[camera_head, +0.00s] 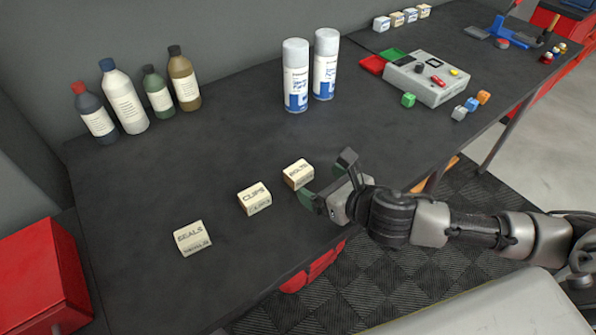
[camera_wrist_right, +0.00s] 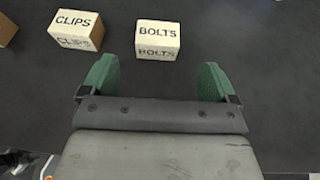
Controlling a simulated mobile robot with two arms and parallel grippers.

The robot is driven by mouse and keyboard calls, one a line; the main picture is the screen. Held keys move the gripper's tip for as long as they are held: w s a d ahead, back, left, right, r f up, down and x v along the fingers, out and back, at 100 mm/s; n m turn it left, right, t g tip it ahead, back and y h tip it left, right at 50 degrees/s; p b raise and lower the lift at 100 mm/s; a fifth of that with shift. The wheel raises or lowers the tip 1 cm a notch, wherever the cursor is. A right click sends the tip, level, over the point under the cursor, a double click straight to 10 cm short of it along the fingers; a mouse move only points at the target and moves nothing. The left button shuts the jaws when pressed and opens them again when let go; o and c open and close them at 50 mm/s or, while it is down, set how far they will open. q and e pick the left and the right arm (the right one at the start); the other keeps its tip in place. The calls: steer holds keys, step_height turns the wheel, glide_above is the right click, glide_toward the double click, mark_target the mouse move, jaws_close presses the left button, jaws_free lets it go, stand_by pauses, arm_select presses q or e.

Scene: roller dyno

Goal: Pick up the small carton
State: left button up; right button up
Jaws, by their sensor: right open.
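Three small cream cartons stand in a slanted row on the dark workbench. In the head view they are the SEALS carton (camera_head: 192,239), the CLIPS carton (camera_head: 255,198) and the BOLTS carton (camera_head: 298,174). My right gripper (camera_head: 322,180) is open and empty, just to the right of the BOLTS carton. In the right wrist view the BOLTS carton (camera_wrist_right: 157,40) lies ahead of and roughly between the green fingertips (camera_wrist_right: 160,82), apart from them. The CLIPS carton (camera_wrist_right: 76,30) is to its left. A third carton's edge (camera_wrist_right: 7,30) shows at the far left. My left gripper is not in view.
Several bottles (camera_head: 125,98) stand at the back left, and two white spray cans (camera_head: 296,75) behind the cartons. A grey control box (camera_head: 428,78) with coloured cubes around it is to the right. A red box (camera_head: 40,275) is at the lower left. The bench's middle is clear.

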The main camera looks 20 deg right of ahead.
mark_target(305, 175)
steer(key=x, duration=0.3)
steer(key=p+x, duration=0.1)
steer(key=shift+w+a+r, duration=0.25)
steer(key=shift+a, duration=0.05)
steer(key=shift+w+a+f, duration=0.15)
steer(key=shift+w+f, duration=0.05)
steer(key=shift+w, duration=0.15)
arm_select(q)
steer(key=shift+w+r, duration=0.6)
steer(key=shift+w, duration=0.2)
arm_select(e)
steer(key=shift+s, duration=0.1)
steer(key=c, duration=1)
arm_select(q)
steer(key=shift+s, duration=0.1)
arm_select(e)
steer(key=shift+c, duration=0.3)
steer(key=shift+r, duration=0.15)
